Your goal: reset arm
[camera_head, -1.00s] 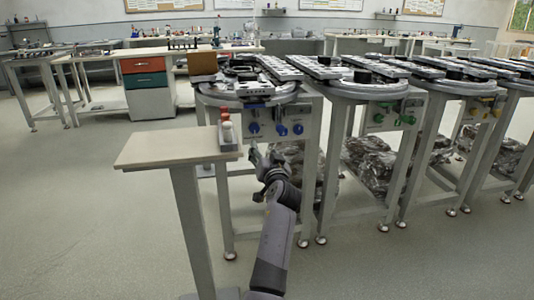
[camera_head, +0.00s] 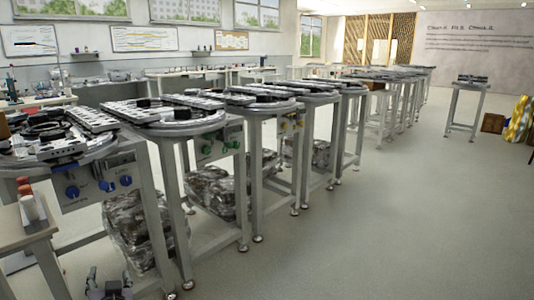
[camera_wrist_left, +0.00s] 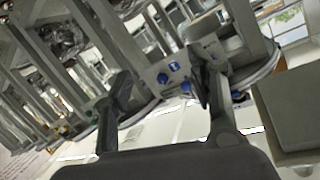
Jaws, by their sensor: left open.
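My left gripper (camera_head: 108,287) shows at the bottom edge of the head view, low in front of the nearest track table (camera_head: 140,180). In the left wrist view my left gripper (camera_wrist_left: 163,92) has its two dark fingers spread apart with nothing between them. Behind the fingers is a panel with blue knobs (camera_wrist_left: 174,67), apart from them. The same blue-knob panel (camera_head: 97,184) is at the left in the head view. My right gripper is in neither view.
A small side table (camera_head: 30,236) with red and white items (camera_head: 27,200) stands at the left. Track tables run in a row toward the back right, with wrapped bundles (camera_head: 218,195) under them. The floor (camera_head: 400,220) at the right is open.

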